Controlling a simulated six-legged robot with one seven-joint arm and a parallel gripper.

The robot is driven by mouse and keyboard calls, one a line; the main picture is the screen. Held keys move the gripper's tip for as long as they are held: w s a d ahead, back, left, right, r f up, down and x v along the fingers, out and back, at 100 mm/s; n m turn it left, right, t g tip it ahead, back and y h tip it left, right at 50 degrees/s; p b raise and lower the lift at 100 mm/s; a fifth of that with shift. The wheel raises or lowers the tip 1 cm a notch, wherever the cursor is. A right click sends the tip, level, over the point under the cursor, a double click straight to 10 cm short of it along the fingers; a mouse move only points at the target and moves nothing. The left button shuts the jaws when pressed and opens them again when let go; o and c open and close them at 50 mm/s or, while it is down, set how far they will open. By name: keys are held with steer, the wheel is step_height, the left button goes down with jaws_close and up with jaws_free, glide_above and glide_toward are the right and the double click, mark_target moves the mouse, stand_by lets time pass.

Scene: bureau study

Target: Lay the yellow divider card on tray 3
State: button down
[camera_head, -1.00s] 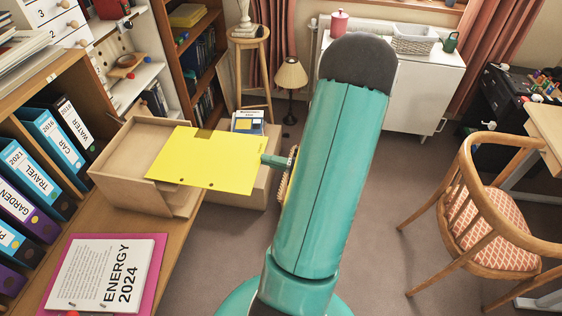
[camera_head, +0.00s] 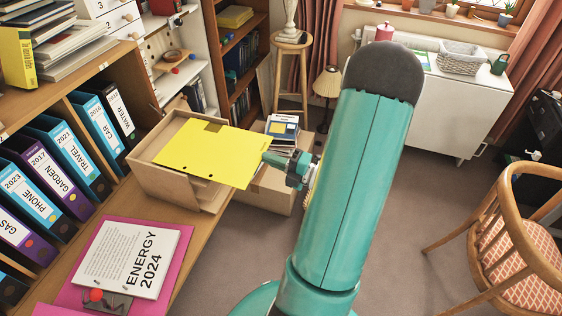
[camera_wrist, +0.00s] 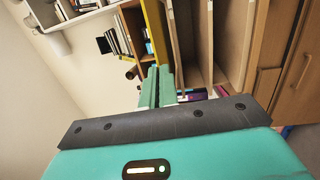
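The yellow divider card (camera_head: 205,150) is held out flat in the head view, with a darker tab at its far edge and small holes along its near edge. My gripper (camera_head: 268,158) is shut on its right edge. In the wrist view the fingers (camera_wrist: 159,86) are close together, and the card shows as a narrow yellow strip (camera_wrist: 156,35). A tan wooden tray unit (camera_head: 160,187) stands on the desk under the card, which hides much of its inside. In the wrist view its boards (camera_wrist: 193,40) lie right of the card. I see no number on it.
Ring binders (camera_head: 58,150) stand in the shelf at left. A wooden chair (camera_head: 510,240) is at right, with open floor between.

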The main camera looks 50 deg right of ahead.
mark_target(251, 157)
steer(key=shift+a+f+x, duration=0.15)
steer(key=shift+x, duration=1.55)
steer(key=shift+a+f+x, duration=0.1)
steer(key=shift+f+x, duration=0.05)
steer(key=shift+x, duration=1.5)
steer(key=shift+f, duration=0.5)
steer(key=c, duration=1.7)
jaws_free()
steer(key=o, duration=0.6)
steer(key=shift+c, duration=0.2)
steer(key=shift+s, duration=0.2)
steer(key=v, duration=0.7)
steer(key=shift+s, duration=0.4)
steer(key=shift+d, duration=0.15)
